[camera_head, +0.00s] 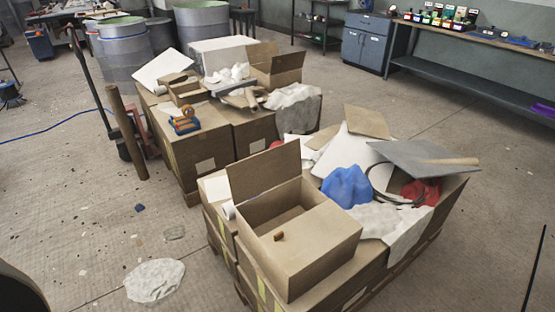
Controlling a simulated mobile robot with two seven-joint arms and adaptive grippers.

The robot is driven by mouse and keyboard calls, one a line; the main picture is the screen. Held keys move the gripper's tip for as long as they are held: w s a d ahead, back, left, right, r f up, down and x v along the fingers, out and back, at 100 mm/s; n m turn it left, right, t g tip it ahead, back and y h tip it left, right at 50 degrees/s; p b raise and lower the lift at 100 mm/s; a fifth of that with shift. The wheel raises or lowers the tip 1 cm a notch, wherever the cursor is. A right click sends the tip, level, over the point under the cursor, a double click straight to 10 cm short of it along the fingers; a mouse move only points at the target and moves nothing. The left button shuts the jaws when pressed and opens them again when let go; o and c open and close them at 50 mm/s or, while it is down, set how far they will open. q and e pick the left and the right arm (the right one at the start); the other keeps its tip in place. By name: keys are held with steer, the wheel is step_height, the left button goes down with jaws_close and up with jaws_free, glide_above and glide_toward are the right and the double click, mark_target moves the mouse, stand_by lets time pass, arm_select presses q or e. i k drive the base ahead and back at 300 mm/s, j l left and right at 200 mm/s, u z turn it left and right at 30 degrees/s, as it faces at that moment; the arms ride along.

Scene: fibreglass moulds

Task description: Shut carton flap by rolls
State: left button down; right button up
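An open cardboard carton (297,272) stands on the stacked boxes of the near pallet. One flap (264,172) stands upright at its back left. A wide brown panel (318,238) lies nearly level at its front right, and part of the dark inside shows behind it. A small brown piece (279,236) is at the carton's front left; I cannot tell what it is. A white roll (229,210) lies just left of the carton, partly hidden by it. Neither of my grippers is in view.
A blue bag (346,187), a grey board (423,158) and white sheets crowd the boxes to the right. A second pallet behind holds another open carton (275,70) and an orange-blue tape dispenser (185,121). White plastic (155,280) lies on the floor at left.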

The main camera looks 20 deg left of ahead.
mark_target(251, 177)
steer(key=k+z, duration=0.15)
steer(key=k, duration=0.5)
steer(key=z, duration=1.55)
steer(key=k+j+z, duration=0.1)
steer(key=j+z, duration=0.2)
steer(key=k+j+z, duration=0.1)
steer(key=j+z, duration=0.15)
steer(key=j, duration=0.15)
steer(key=k+j, duration=0.25)
steer(key=j, duration=0.3)
steer(key=k+j, duration=0.25)
steer(key=j, duration=0.3)
steer(key=k+j, duration=0.25)
steer(key=j, duration=0.3)
steer(key=k+j, duration=0.25)
steer(key=j, duration=0.35)
steer(key=k+j, duration=0.25)
steer(key=j, duration=0.3)
steer(key=k+j, duration=0.2)
steer(key=j, duration=0.35)
steer(key=k+j, duration=0.25)
steer(key=j, duration=0.3)
steer(key=k+j, duration=0.25)
steer(key=j, duration=0.3)
